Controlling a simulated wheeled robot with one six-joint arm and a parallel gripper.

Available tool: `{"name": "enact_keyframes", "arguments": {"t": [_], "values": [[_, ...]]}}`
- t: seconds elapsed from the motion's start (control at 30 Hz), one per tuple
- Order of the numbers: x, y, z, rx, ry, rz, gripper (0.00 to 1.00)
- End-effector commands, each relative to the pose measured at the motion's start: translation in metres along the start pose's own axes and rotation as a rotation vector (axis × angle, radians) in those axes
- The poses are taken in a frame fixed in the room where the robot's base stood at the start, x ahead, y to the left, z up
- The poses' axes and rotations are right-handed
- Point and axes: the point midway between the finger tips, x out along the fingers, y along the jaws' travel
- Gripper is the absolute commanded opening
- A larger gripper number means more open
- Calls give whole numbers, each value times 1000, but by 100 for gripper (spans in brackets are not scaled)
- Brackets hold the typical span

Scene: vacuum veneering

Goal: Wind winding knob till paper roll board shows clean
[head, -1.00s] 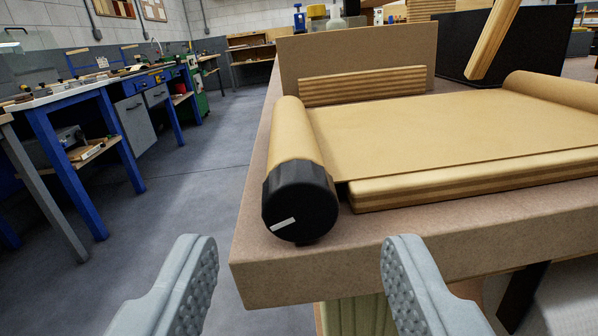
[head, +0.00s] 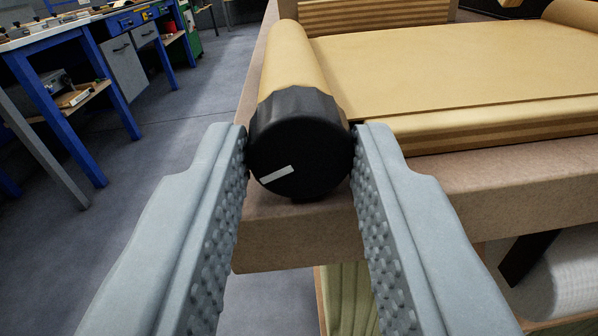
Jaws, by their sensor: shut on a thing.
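The black winding knob (head: 301,145) sits on the near end of the left paper roll (head: 292,57). Its white mark is low on its face, left of the middle, slanting up to the right. My gripper (head: 300,150) is shut on the knob, one grey studded finger on each side. Brown paper (head: 440,60) stretches from the left roll to another roll (head: 575,14) at the far right and covers the top of the board (head: 480,135) below. The board's layered near edge shows.
A ribbed wooden piece (head: 380,14) stands behind the paper. A white roll (head: 560,285) lies below at right. Blue-legged workbenches (head: 70,80) stand across open floor (head: 170,150) at left.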

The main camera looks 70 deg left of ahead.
Motion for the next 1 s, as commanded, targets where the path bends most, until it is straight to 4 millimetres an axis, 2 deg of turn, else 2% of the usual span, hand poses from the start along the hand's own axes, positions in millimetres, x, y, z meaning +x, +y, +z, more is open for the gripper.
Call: {"name": "enact_keyframes", "arguments": {"t": [0.4, 0.8, 0.83, 0.9, 1.0], "values": [[0, 1, 0, -242, 16, -1, 6], [0, 1, 0, -270, 18, -1, 6], [0, 1, 0, -270, 18, -1, 35], [0, 1, 0, -270, 18, -1, 49], [0, 0, 0, -270, 18, -1, 51]]}}
